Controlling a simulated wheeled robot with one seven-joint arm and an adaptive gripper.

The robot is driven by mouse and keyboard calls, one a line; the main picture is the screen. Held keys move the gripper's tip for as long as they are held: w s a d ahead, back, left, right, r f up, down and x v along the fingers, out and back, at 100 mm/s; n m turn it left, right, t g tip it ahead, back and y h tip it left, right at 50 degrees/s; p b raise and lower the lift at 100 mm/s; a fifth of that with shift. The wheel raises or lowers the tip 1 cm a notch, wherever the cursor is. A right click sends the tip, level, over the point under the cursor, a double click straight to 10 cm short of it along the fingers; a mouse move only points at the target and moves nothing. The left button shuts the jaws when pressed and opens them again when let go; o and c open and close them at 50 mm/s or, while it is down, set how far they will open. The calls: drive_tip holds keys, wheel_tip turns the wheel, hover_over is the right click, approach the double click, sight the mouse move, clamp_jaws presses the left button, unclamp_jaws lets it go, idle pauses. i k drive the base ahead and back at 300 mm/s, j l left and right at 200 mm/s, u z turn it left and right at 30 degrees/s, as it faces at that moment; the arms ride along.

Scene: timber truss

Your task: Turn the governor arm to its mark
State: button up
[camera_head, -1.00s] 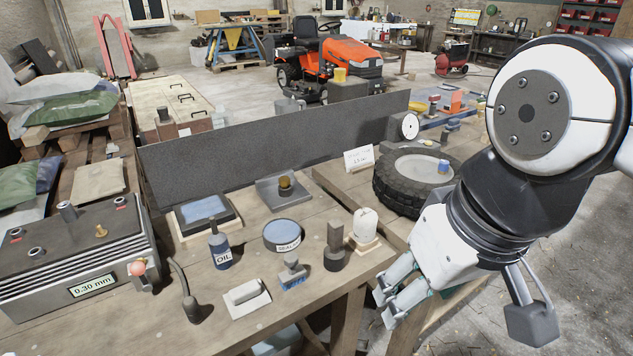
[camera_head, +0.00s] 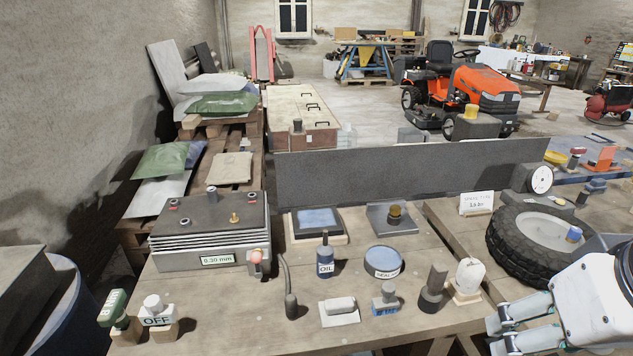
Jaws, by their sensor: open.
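No part is labelled as the governor arm, and I cannot make out its mark. A small lever with a pinkish ball knob (camera_head: 257,258) sits at the front right corner of the grey finned unit (camera_head: 170,258), which has a 0.30 mm display. A thin curved dark rod on a round base (camera_head: 290,300) stands on the bench just right of it. My gripper (camera_head: 500,340) is at the lower right, open and empty, beyond the bench's right front part and well away from both. My arm is cut off by the right edge.
An OIL bottle (camera_head: 325,262), a round SEALER tin (camera_head: 384,262), a white block on a plate (camera_head: 340,311) and small posts stand on the bench (camera_head: 225,310). An OFF switch (camera_head: 157,312) is front left. A tyre (camera_head: 515,250) lies right. A dark panel (camera_head: 400,173) closes the back.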

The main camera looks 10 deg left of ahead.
sight(256, 257)
drive_tip(key=u, duration=0.9)
drive_tip(key=i+j+u, duration=0.1)
drive_tip(key=j, duration=0.3)
drive_tip(key=i+j, duration=0.35)
drive_tip(key=k+u, duration=0.05)
